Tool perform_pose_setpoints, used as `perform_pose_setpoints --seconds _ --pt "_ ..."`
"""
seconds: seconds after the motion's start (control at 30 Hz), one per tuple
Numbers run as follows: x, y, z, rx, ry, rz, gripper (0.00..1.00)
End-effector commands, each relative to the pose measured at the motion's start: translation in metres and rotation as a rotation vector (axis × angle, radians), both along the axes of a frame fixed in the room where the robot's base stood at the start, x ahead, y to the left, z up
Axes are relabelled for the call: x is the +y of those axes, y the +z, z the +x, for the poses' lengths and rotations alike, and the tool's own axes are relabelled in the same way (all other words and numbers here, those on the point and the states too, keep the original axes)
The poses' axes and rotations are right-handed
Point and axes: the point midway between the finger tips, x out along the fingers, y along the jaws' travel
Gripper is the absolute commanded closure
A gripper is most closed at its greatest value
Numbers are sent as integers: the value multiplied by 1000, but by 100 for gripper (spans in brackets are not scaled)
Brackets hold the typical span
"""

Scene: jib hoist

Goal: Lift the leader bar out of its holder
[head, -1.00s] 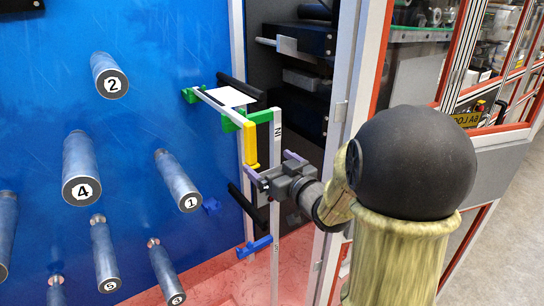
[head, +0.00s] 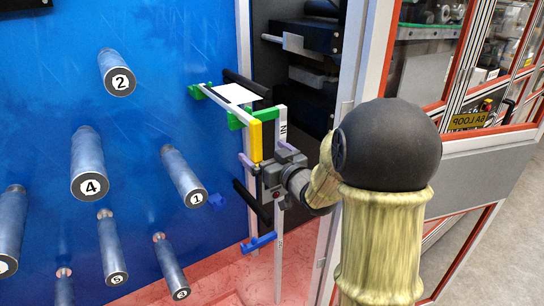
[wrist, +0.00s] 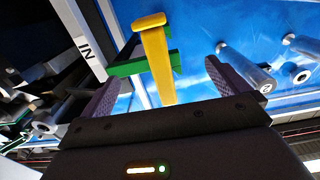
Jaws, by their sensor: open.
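The leader bar is a thin pale bar running from the blue panel toward me, with a yellow handle (head: 256,141) hanging at its near end. It rests in green holders; the near green bracket (head: 268,114) sits on a white upright marked "IN". My gripper (head: 266,156) is open, its purple fingers just below and around the level of the handle. In the wrist view the yellow handle (wrist: 157,62) lies between the two spread fingers, nearer the left one, with gaps on both sides. The near green bracket (wrist: 130,66) shows behind it. Contact is not visible.
A white sheet (head: 238,93) hangs by the bar. Numbered grey rollers, such as roller 1 (head: 184,178), stick out of the blue panel (head: 180,40) at left. A blue bracket (head: 259,242) sits low on the upright (head: 280,205). A grey frame post (head: 365,70) stands close at right.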

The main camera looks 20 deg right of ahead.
Motion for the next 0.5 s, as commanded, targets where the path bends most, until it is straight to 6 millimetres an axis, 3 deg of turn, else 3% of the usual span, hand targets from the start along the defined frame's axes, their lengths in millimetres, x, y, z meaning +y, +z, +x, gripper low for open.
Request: perform_pose_setpoints --seconds 0.5 --pt "14 1 43 0 1 0 0"
